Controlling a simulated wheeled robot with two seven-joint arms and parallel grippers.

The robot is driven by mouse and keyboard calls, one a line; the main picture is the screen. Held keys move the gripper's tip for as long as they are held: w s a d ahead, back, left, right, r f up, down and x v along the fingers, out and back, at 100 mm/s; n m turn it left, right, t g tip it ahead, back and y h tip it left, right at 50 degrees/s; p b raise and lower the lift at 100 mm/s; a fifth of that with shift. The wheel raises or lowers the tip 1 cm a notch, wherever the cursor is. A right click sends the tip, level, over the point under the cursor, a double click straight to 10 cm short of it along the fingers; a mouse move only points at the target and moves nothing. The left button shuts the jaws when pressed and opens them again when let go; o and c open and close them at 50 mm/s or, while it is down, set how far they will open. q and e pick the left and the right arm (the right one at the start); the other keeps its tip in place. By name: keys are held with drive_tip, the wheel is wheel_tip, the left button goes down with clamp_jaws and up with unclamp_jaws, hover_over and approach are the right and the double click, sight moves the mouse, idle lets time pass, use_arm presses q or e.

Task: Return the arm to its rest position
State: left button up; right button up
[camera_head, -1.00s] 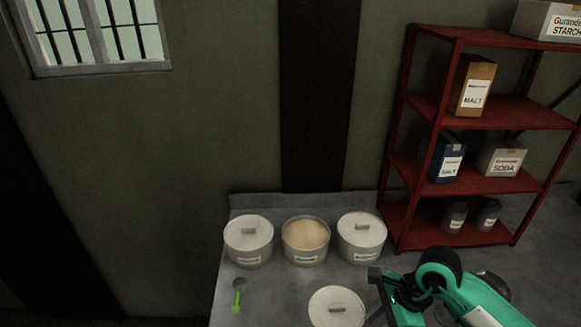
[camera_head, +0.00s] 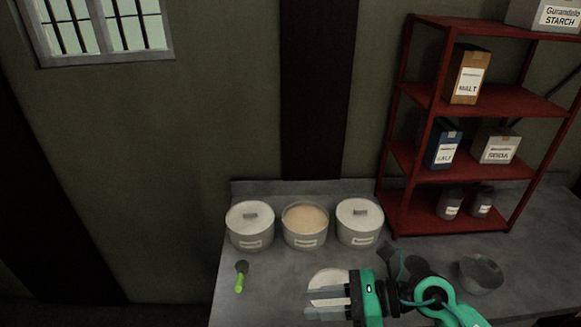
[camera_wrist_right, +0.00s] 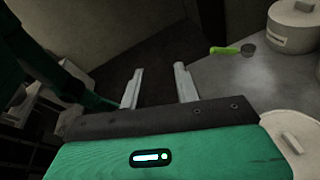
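My right gripper (camera_head: 328,301) is low in the head view, above the counter, its fingers pointing left. It partly covers a white lid (camera_head: 325,280) lying near the counter's front. In the right wrist view the two fingers of the right gripper (camera_wrist_right: 157,84) are spread apart with nothing between them; dark floor shows beyond. My left gripper is not in the head view.
The grey counter (camera_head: 262,290) holds a lidded pot (camera_head: 250,228), an open pot of pale grain or flour (camera_head: 305,228), another lidded pot (camera_head: 359,222), a green-handled scoop (camera_head: 239,280) and a metal bowl (camera_head: 481,274). A red shelf (camera_head: 425,160) with boxes stands at right.

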wheel_tip(320, 180, up, 6)
drive_tip(key=w+m+t+y, duration=0.1)
drive_tip(key=m+t+y, duration=0.3)
drive_tip(key=m, duration=0.1)
drive_tip(key=w+d+r+m+t+h, duration=0.2)
drive_tip(key=w+d+m+t+h, duration=0.15)
drive_tip(key=m+t, duration=0.45)
drive_tip(key=w+d+r+m+t+h, duration=0.2)
drive_tip(key=d+m+t+h, duration=0.3)
drive_tip(key=m, duration=0.6)
drive_tip(key=s+d+f+m+g+h, duration=0.1)
drive_tip(key=d+f+m+h, duration=0.5)
drive_tip(key=m, duration=0.3)
drive_tip(key=s+d+f+m+g+h, duration=0.1)
drive_tip(key=d+f+m+g+h, duration=0.1)
drive_tip(key=d+f+m+h, duration=0.4)
drive_tip(key=s+a+f+m+g+y, duration=0.25)
drive_tip(key=s+f+m+g, duration=0.8)
drive_tip(key=s+f, duration=0.75)
wheel_tip(320, 180, down, 32)
drive_tip(key=s+n+g+h, duration=0.1)
drive_tip(key=n+g, duration=0.1)
drive_tip(key=g, duration=0.1)
drive_tip(key=s+d+f, duration=0.2)
drive_tip(key=s+f, duration=1.5)
drive_tip(key=s, duration=0.2)
drive_tip(key=shift+d+f+g, duration=0.3)
drive_tip(key=shift+d+g, duration=0.1)
drive_tip(key=shift+g, duration=0.05)
